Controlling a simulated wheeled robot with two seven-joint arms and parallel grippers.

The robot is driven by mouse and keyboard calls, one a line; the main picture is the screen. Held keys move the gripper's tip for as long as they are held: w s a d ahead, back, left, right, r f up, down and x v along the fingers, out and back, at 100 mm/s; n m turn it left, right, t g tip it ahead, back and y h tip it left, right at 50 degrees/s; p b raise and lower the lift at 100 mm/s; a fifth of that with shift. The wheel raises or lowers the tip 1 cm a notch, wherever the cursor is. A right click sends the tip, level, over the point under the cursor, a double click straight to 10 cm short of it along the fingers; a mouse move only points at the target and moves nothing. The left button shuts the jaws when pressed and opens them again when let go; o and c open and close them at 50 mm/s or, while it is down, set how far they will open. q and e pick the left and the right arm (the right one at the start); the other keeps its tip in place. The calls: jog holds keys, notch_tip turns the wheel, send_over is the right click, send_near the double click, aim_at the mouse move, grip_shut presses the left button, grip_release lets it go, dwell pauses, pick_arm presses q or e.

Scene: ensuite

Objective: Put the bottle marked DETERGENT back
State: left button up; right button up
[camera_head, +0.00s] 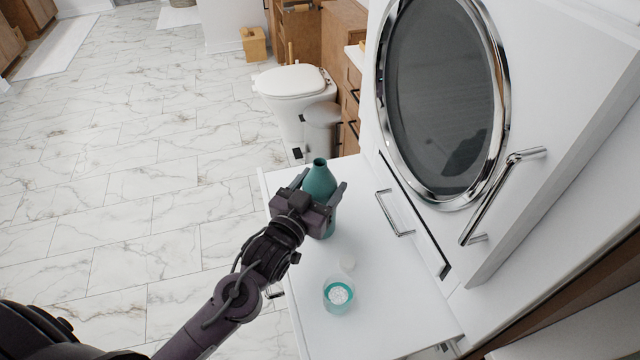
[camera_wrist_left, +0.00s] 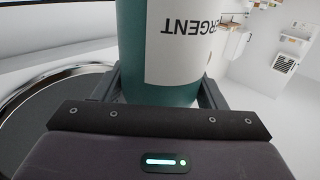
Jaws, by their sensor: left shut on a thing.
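The teal bottle (camera_head: 319,180) is upright over the far part of a white flat surface (camera_head: 385,290). My left gripper (camera_head: 320,192) is shut around its body, one finger on each side. In the left wrist view the bottle (camera_wrist_left: 131,45) fills the space between the fingers (camera_wrist_left: 158,90). Its white label (camera_wrist_left: 180,55) reads "ERGENT" upside down, the rest being out of sight. I cannot tell whether the bottle's base touches the surface. My right gripper is not in view.
A white machine with a round chrome-rimmed door (camera_head: 440,100) and handles rises at right. A toilet (camera_head: 292,84) and bin (camera_head: 322,128) stand beyond.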

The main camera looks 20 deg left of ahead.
pick_arm(q)
jog(key=shift+f, duration=0.1)
jog(key=shift+f, duration=0.15)
jog(key=o, duration=1.8)
jog(key=shift+s, duration=0.3)
jog(key=s+a+b, duration=0.2)
jog(key=s, duration=0.9)
jog(key=shift+s+a+b, duration=0.15)
jog(key=shift+b, duration=0.2)
